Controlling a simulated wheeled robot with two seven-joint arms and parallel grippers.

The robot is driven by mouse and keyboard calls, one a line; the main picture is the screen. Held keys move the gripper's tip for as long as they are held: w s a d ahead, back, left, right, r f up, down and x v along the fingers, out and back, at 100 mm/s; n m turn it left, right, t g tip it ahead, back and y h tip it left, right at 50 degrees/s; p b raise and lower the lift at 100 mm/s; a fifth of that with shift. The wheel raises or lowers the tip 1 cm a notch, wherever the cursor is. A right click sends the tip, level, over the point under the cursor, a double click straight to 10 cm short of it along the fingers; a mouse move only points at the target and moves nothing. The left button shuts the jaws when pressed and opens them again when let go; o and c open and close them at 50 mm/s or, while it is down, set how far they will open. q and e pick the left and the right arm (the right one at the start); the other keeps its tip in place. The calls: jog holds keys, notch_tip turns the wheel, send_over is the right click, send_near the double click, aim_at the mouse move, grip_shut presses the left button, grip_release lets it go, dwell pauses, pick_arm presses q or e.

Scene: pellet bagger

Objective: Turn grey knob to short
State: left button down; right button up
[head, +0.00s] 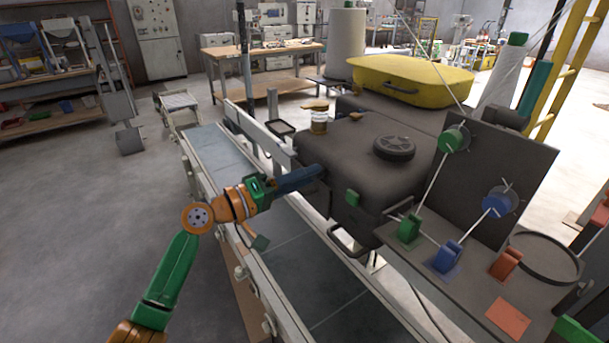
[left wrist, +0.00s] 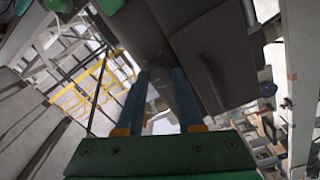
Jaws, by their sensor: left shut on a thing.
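My left gripper (head: 318,172) reaches in from the left over the conveyor, its blue fingers at the near left side of the dark machine body (head: 385,165). In the left wrist view, the two blue fingers of the left gripper (left wrist: 162,74) are shut on a small rounded grey knob (left wrist: 160,78) at the dark housing. The fingers hide most of the knob, and I cannot read its setting or any "short" mark. In the head view the knob is hidden behind the fingers. My right gripper is not in view.
The conveyor (head: 222,150) with pale rails runs below my left arm. A black handwheel (head: 394,148) and a yellow case (head: 412,78) are on top of the machine. At right, a panel carries a green spool (head: 453,138) and a blue spool (head: 497,203). Open floor lies at left.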

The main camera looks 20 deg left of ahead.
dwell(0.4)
pick_arm(q)
jog(key=c, duration=0.5)
grip_release()
jog(key=b+v, duration=0.3)
jog(key=v, duration=0.4)
